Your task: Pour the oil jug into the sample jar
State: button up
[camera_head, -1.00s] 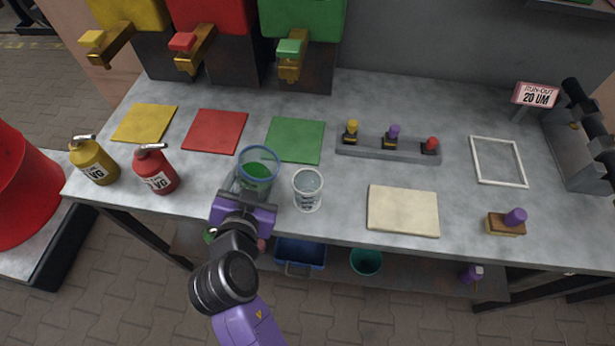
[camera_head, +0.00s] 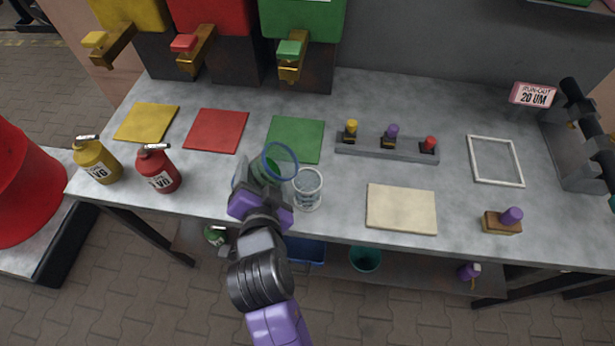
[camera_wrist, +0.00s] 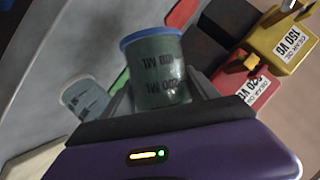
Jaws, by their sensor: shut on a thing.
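The oil jug (camera_head: 276,163) is a clear cup with a blue rim and green oil low inside. My gripper (camera_head: 260,184) is shut on it and holds it tilted, its mouth leaning right towards the sample jar (camera_head: 308,189). The jar is clear, upright on the bench, close to the right of the jug. In the wrist view the jug (camera_wrist: 160,72) shows volume marks between my fingers, and the jar (camera_wrist: 85,99) is at left. No stream of oil is visible. The jar's contents cannot be made out.
A beige board (camera_head: 401,209) lies right of the jar. Green (camera_head: 295,139), red (camera_head: 216,131) and yellow (camera_head: 146,123) mats lie behind and left. A red can (camera_head: 158,170) and yellow can (camera_head: 96,161) stand at left. A rack (camera_head: 387,148) with several knobs sits behind.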

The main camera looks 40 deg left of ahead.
jog(key=shift+r+m+g+y, duration=0.3)
jog(key=shift+r+m, duration=0.2)
jog(key=shift+r, duration=0.1)
dwell(0.9)
jog(key=shift+a+f+m+y+b, duration=0.1)
jog(key=shift+f+m+y+b, duration=0.1)
jog(key=shift+m+y+b, duration=0.35)
dwell(1.3)
jog(key=shift+s+r+m+y+b, duration=0.1)
jog(key=shift+r+m+y+b, duration=0.25)
jog(key=shift+r+m+b, duration=0.5)
dwell(3.5)
